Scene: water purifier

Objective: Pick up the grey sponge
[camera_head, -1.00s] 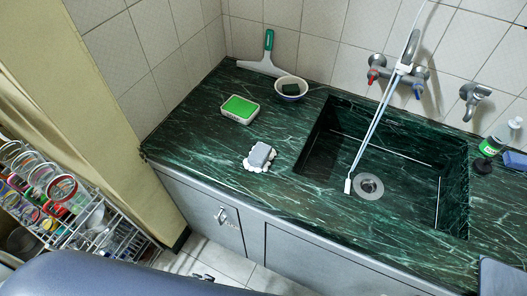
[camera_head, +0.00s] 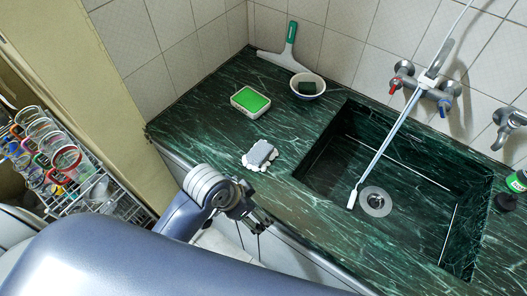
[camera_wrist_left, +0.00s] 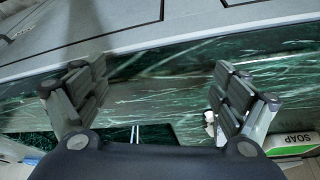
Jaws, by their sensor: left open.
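The grey sponge (camera_head: 260,152) lies on white foam on the green marble counter, left of the sink. My left gripper (camera_head: 262,220) is open and empty near the counter's front edge, in front of the sponge and apart from it. In the left wrist view my left gripper (camera_wrist_left: 155,85) shows its two fingers wide apart with only counter between them. A small white patch beside the right finger there may be the foam; the sponge itself is not clearly seen. My right gripper is not in view.
The sink (camera_head: 400,185) with a long spout (camera_head: 395,135) is to the right. A glass rack (camera_head: 75,165) is at the left.

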